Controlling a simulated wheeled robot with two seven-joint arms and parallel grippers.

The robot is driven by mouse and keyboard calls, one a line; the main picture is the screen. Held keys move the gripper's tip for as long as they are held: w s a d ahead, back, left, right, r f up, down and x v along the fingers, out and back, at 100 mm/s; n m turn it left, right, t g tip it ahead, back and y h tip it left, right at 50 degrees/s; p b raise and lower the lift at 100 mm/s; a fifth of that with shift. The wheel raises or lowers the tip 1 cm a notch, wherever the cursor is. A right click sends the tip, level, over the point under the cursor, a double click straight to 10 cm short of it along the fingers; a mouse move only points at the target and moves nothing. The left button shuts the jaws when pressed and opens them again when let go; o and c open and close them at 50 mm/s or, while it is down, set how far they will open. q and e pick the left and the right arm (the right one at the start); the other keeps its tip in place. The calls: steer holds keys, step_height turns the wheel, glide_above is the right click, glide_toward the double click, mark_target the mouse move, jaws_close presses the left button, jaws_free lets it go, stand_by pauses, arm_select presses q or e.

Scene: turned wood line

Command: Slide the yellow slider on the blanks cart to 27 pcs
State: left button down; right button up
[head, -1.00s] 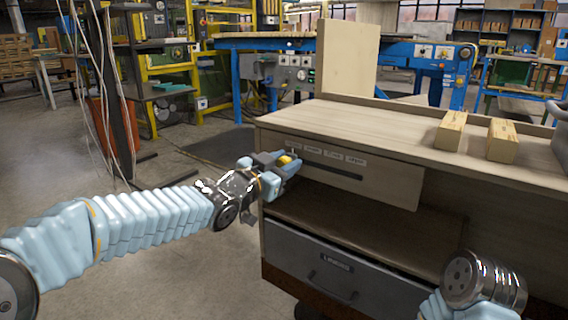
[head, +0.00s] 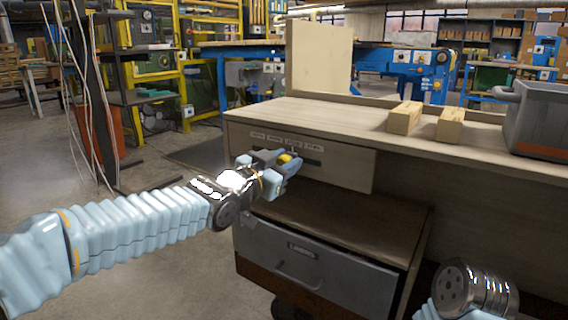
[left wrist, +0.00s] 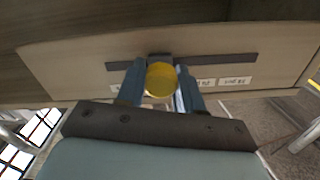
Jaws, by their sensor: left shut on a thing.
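The blanks cart (head: 345,115) has a pale front panel with a dark horizontal slot (head: 313,161) and a row of small white labels above it. The yellow slider (head: 286,158) sits part way along this slot. My left gripper (head: 284,164) is shut on the slider's knob. In the left wrist view the round yellow knob (left wrist: 161,80) is between the two fingers (left wrist: 158,86). There the picture is turned over, with labels (left wrist: 235,82) below the slot; the fingers hide part of the row. Label numbers are too small to read surely. My right gripper is out of view.
Two wooden blocks (head: 404,117) and a grey bin (head: 545,118) stand on the cart top, with an upright board (head: 318,55) at the back. A grey drawer (head: 310,250) is below the panel. The slot is clear to the right of my gripper.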

arm_select(q)
steer(key=c, duration=0.8)
jaws_free()
steer(key=shift+o, duration=0.2)
steer(key=shift+s, duration=0.1)
steer(key=p+v, duration=0.1)
steer(key=v, duration=1.2)
steer(key=shift+s+a+p, duration=0.25)
steer(key=shift+s+p, duration=0.05)
